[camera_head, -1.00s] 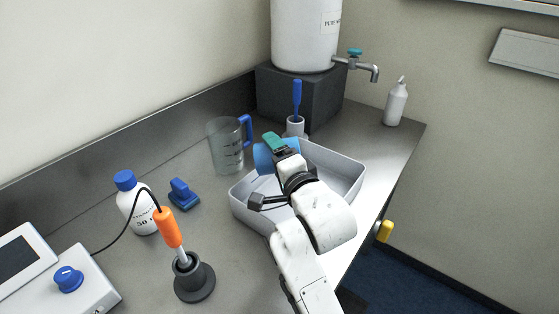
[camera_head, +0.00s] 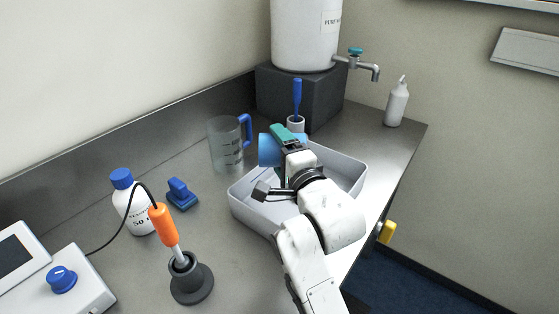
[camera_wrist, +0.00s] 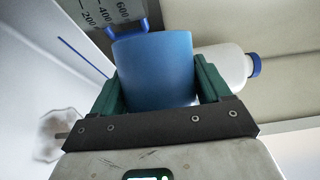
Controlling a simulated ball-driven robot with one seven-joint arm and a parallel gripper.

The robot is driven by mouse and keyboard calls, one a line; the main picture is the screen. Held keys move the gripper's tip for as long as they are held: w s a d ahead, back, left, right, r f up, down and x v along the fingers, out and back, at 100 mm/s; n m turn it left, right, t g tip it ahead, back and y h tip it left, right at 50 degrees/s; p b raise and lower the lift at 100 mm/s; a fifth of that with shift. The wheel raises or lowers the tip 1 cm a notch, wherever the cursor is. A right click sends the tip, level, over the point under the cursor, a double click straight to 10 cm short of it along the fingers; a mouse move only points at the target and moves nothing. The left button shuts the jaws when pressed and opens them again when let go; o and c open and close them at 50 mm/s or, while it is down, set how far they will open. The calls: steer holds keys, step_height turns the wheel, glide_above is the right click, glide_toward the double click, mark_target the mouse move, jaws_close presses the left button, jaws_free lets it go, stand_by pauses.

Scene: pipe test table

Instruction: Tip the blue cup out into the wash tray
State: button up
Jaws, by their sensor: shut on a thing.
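My gripper (camera_head: 283,145) is shut on the blue cup (camera_head: 268,151), over the far left part of the grey wash tray (camera_head: 345,198). In the wrist view, the blue cup (camera_wrist: 155,72) sits between the two green fingers of my gripper (camera_wrist: 157,82). That view is rolled, with the bottle and jug lying sideways in it, and the cup looks tipped well over. The cup's inside is hidden, and no liquid can be made out.
A clear measuring jug (camera_head: 225,147) with a blue handle stands just left of the tray. A blue-capped bottle (camera_head: 131,207), a blue clip-like thing (camera_head: 181,194) and an orange probe in a stand (camera_head: 190,280) are further left.

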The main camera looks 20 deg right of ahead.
steer(key=shift+d+r+m, duration=0.1)
steer(key=shift+r+m, duration=0.05)
steer(key=shift+m, duration=0.25)
steer(key=shift+n+p, duration=0.5)
steer(key=shift+p, duration=0.2)
steer(key=shift+a+f+n+g+p, duration=0.25)
steer(key=shift+a+n+g+p, duration=0.05)
steer(key=shift+a+n, duration=0.1)
steer(key=shift+w+f, duration=0.1)
steer(key=shift+f, duration=0.2)
